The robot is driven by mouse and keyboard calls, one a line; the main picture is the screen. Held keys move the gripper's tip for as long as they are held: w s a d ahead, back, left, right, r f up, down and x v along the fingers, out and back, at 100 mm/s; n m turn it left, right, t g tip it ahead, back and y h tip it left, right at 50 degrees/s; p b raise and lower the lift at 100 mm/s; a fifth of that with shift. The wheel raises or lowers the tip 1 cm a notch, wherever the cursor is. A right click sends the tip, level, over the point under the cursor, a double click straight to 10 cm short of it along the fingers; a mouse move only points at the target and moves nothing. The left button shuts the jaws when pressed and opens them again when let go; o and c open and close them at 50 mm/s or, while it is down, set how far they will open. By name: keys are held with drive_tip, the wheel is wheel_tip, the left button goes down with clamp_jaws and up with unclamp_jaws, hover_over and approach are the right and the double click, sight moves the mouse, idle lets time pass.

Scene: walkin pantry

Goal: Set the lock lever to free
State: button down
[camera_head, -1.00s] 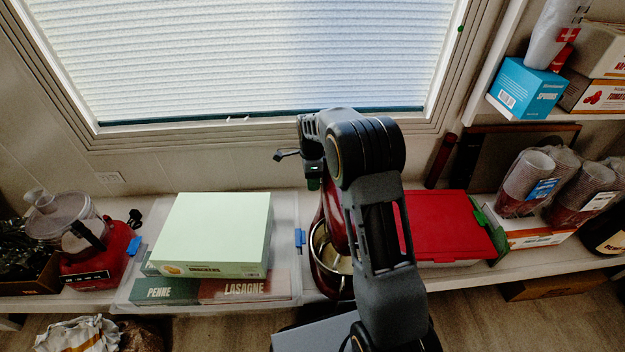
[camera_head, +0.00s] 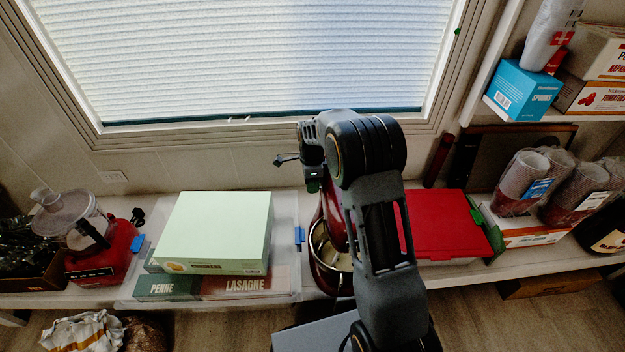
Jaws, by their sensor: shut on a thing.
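The red stand mixer (camera_head: 336,217) stands on the counter below the window, with its steel bowl (camera_head: 326,246) under the head. My arm covers much of it, and its right side is hidden. My gripper (camera_head: 314,185) points down at the upper left side of the mixer head. Only a small dark part of it shows below my wrist. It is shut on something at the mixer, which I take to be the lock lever. The lever itself is hidden, so its setting cannot be seen.
Left of the mixer, a pale green box (camera_head: 214,228) lies on pasta boxes in a clear bin (camera_head: 292,296). A red-lidded box (camera_head: 441,224) is close on the right. A red food processor (camera_head: 105,262) stands far left. Stacked cups (camera_head: 522,178) stand at the right.

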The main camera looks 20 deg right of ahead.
drive_tip(key=shift+s, duration=0.15)
drive_tip(key=c, duration=1.1)
unclamp_jaws()
drive_tip(key=shift+o, duration=0.2)
drive_tip(key=shift+r, duration=0.1)
wheel_tip(320, 180, up, 13)
drive_tip(key=w+p, duration=0.2)
drive_tip(key=p, duration=0.2)
drive_tip(key=shift+d+r+p, duration=0.15)
drive_tip(key=shift+r+p, duration=0.05)
drive_tip(key=shift+p, duration=0.2)
